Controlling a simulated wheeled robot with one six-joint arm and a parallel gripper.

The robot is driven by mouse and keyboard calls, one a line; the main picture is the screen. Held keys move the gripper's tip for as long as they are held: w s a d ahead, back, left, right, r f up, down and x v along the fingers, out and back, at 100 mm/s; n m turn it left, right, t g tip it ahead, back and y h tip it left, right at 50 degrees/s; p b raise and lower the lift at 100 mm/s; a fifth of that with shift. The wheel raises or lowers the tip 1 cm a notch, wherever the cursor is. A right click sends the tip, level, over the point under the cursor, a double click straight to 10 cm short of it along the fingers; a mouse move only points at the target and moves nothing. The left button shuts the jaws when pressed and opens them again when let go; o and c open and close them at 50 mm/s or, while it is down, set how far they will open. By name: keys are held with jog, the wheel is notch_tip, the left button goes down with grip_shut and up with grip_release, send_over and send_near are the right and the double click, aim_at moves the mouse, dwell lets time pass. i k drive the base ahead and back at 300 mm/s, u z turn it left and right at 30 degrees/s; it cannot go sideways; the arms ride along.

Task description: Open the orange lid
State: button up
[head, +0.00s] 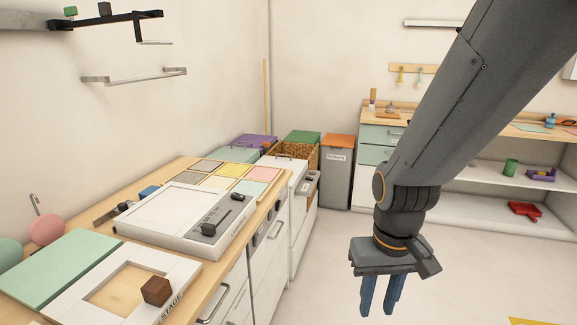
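The orange lid (339,141) lies flat and shut on top of a grey bin (337,178) in the back corner of the room. The bin has a white label on its upper front, too small to read surely. My gripper (382,298) points down in the right half of the head view, well in front of the bin and apart from it. Its blue fingers show a gap between them and hold nothing.
A green-lidded woven bin (303,138) and a purple-lidded bin (257,142) stand left of the grey bin. A long wooden counter (190,285) with trays, a white box and a brown cube runs along the left. Shelves (480,205) stand at the back right. The middle floor is clear.

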aim_at(338, 141)
jog(key=z, duration=0.1)
jog(key=i, duration=1.75)
jog(key=z, duration=0.5)
jog(key=i, duration=1.75)
jog(key=z, duration=0.5)
jog(key=i, duration=0.55)
